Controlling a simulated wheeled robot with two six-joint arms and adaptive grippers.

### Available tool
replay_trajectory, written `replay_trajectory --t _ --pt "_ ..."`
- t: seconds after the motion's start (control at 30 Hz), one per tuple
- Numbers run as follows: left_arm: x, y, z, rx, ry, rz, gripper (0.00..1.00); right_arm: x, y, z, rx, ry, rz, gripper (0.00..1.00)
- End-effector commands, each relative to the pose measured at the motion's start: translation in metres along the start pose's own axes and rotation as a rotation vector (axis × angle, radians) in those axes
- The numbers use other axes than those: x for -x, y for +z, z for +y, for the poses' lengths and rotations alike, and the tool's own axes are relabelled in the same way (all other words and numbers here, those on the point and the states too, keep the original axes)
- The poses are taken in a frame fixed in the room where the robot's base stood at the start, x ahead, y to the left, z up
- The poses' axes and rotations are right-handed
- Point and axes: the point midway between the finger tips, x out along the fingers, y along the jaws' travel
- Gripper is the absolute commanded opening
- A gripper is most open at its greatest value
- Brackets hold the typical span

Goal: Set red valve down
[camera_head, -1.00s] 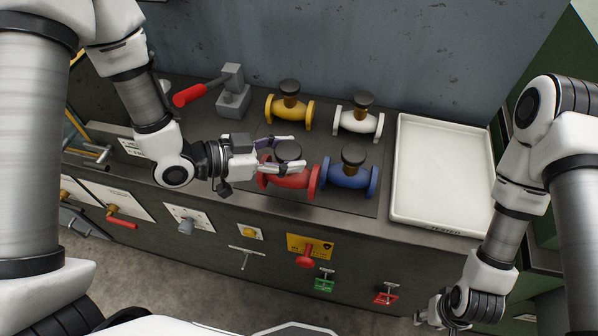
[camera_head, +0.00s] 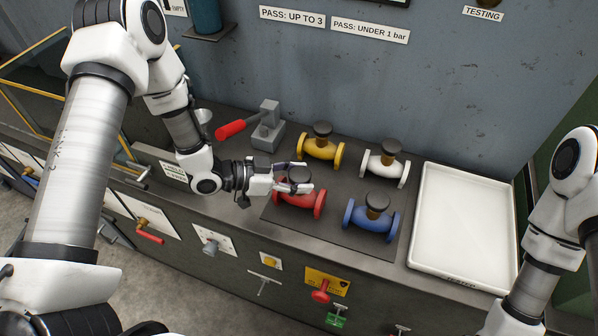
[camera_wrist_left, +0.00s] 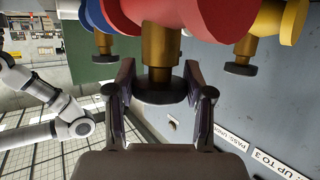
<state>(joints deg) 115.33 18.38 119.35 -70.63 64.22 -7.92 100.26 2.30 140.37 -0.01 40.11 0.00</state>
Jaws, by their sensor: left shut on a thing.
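The red valve (camera_head: 299,199) has a round flange at each end and appears upright at the front left of the dark mat (camera_head: 330,229). My left gripper (camera_head: 298,181) is shut on its upper part, reaching in from the left. In the left wrist view the valve's red body (camera_wrist_left: 180,14) fills the top. Its brass neck (camera_wrist_left: 160,52) and dark knob (camera_wrist_left: 160,91) sit between the fingers of my left gripper (camera_wrist_left: 160,73). I cannot tell whether the valve's underside touches the mat. My right gripper is out of view.
The blue valve (camera_head: 371,220) stands to the right of the red one with a gap. The yellow valve (camera_head: 320,149) and white valve (camera_head: 384,169) stand behind. A white tray (camera_head: 463,225) at the right is empty. A grey block with a red handle (camera_head: 231,129) stands at the back left.

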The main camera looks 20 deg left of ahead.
Motion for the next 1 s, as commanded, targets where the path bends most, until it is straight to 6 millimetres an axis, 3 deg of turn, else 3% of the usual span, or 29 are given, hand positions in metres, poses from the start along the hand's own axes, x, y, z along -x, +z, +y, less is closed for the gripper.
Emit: replay_trajectory --t 0.17,0.2,0.23,0.67,1.0 --pt "-0.001 0.002 0.0 -0.001 0.0 0.003 0.0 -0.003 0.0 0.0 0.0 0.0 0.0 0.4" --pt "-0.001 0.002 0.0 0.0 0.0 0.0 0.66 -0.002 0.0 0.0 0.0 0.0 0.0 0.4" --pt "-0.001 0.002 0.0 0.0 0.0 0.0 0.77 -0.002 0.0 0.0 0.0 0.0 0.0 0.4" --pt "0.005 0.0 -0.001 0.002 -0.002 0.001 0.77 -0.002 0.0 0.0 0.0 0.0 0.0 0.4" --pt "0.072 -0.001 -0.001 0.004 -0.007 0.007 0.77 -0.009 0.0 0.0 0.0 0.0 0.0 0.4"
